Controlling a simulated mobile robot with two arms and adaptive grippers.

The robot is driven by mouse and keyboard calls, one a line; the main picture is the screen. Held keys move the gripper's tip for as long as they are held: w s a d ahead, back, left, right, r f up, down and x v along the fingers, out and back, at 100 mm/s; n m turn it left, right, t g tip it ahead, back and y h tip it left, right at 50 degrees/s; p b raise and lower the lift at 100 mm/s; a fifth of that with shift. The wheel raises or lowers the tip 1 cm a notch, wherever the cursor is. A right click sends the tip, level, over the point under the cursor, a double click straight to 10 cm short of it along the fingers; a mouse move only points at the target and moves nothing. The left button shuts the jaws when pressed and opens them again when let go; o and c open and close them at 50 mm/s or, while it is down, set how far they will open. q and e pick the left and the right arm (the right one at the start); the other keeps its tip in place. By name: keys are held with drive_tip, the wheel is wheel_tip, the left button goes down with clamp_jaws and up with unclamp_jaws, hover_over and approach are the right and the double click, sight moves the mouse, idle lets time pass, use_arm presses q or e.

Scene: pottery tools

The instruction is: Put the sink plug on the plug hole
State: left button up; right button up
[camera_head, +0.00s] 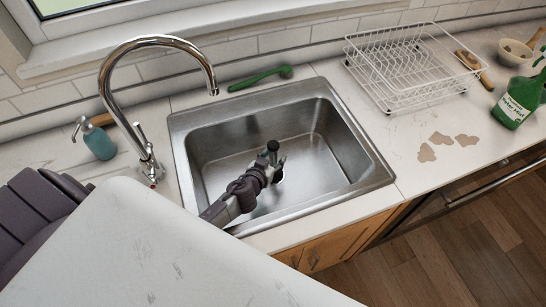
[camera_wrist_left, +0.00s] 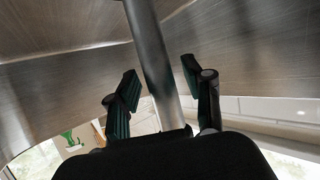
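The steel sink (camera_head: 318,152) is in the middle of the head view. My left gripper (camera_head: 275,156) reaches down into its basin from the lower left. No separate plug can be made out. My right gripper is not in view.
A chrome tap (camera_head: 143,130) and a teal soap bottle (camera_head: 99,142) stand left of the sink. A green brush (camera_head: 260,78) lies behind it. A white dish rack (camera_head: 412,66), brown stains (camera_head: 441,139) and a green spray bottle (camera_head: 517,101) are to the right. A white surface (camera_head: 150,250) fills the near left.

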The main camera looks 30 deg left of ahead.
use_arm(q)
drive_tip(key=shift+r, duration=0.1)
drive_tip(key=shift+s+r+p, duration=0.15)
drive_tip(key=shift+s+p, duration=0.15)
drive_tip(key=shift+p, duration=0.05)
drive_tip(key=p+v, duration=0.2)
drive_tip(key=v, duration=0.9)
drive_tip(key=shift+s+r+p, duration=0.15)
drive_tip(key=shift+p, duration=0.15)
